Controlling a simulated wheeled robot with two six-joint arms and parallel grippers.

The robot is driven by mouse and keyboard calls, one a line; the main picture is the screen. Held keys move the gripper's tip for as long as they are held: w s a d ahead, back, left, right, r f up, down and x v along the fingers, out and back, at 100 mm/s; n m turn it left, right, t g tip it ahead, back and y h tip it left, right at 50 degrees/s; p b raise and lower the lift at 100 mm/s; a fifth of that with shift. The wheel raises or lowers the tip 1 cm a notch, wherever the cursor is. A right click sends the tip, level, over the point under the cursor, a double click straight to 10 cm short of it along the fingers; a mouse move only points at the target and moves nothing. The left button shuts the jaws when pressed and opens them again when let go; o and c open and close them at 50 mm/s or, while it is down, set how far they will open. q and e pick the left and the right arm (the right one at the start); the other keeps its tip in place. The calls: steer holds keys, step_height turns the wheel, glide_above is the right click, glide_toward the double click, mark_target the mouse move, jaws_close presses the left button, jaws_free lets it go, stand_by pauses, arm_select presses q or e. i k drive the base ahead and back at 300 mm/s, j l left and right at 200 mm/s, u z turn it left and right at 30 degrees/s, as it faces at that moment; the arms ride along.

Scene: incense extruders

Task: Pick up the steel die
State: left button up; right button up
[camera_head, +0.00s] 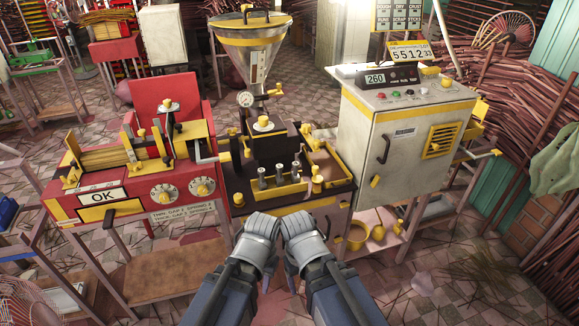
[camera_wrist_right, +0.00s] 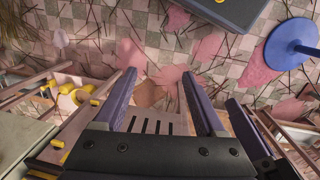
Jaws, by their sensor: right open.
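Three small steel pieces stand upright in a row on the dark bench (camera_head: 232,186) in the middle of the head view, the middle one being a steel cylinder (camera_head: 280,172). I cannot tell which of them is the steel die. My left gripper (camera_head: 262,226) and my right gripper (camera_head: 298,226) are side by side in front of the bench, short of the steel pieces. The left fingers are hidden by its body. In the right wrist view my right gripper (camera_wrist_right: 158,76) has its two dark fingers spread, with nothing between them but the floor beyond.
A red machine (camera_head: 140,200) with dials and an OK sign stands left of the bench. A steel hopper (camera_head: 250,45) rises behind it. A pale control cabinet (camera_head: 365,140) stands right. A yellow-edged tray (camera_head: 325,165) lies on the bench's right side. A blue round object (camera_wrist_right: 291,44) is on the floor.

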mark_target(262, 186)
steer(key=l+u, duration=0.2)
steer(key=l, duration=0.4)
steer(key=l+u, duration=0.2)
steer(key=l, duration=0.4)
steer(key=l+u, duration=0.2)
steer(key=l, duration=0.4)
steer(key=l+u, duration=0.2)
steer(key=l, duration=0.4)
steer(key=k+l+u, duration=0.2)
steer(key=l, duration=0.35)
